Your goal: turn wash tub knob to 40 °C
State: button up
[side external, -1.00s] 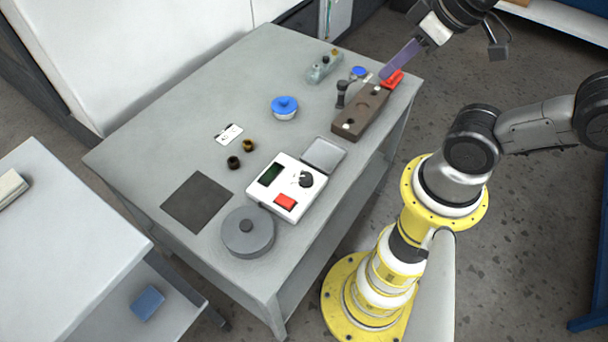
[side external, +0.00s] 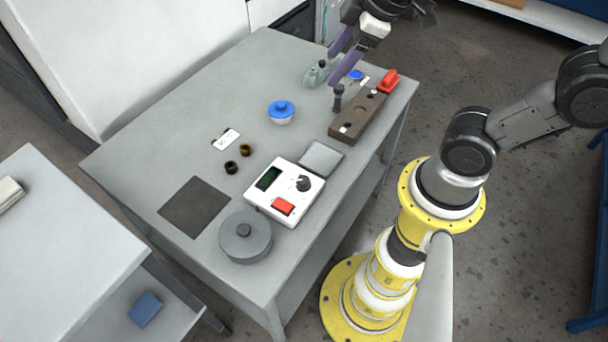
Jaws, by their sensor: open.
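A white control box (side external: 262,204) lies on the grey table (side external: 150,150), with a dark round knob (side external: 303,184), a dark green display (side external: 268,178) and a red switch (side external: 283,206) on its top. The knob's mark and setting are too small to read. My gripper (side external: 338,68) has purple fingers spread apart and empty. It hangs over the back right of the table, near the upright dark handle (side external: 338,98), well away from the knob. I cannot tell whether its fingers touch anything there.
A brown block (side external: 370,108) with a red-handled valve (side external: 388,80) is at the right edge.

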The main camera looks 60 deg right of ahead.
jog(key=w+a+f+n+g, duration=0.3)
jog(key=w+f+n, duration=0.15)
jog(key=f, duration=0.65)
jog(key=g, duration=0.2)
send_over(304, 180)
notch_tip(304, 180, down, 8)
jog(key=r, duration=0.1)
notch_tip(304, 180, down, 14)
jog(key=shift+r, duration=0.25)
grip_shut()
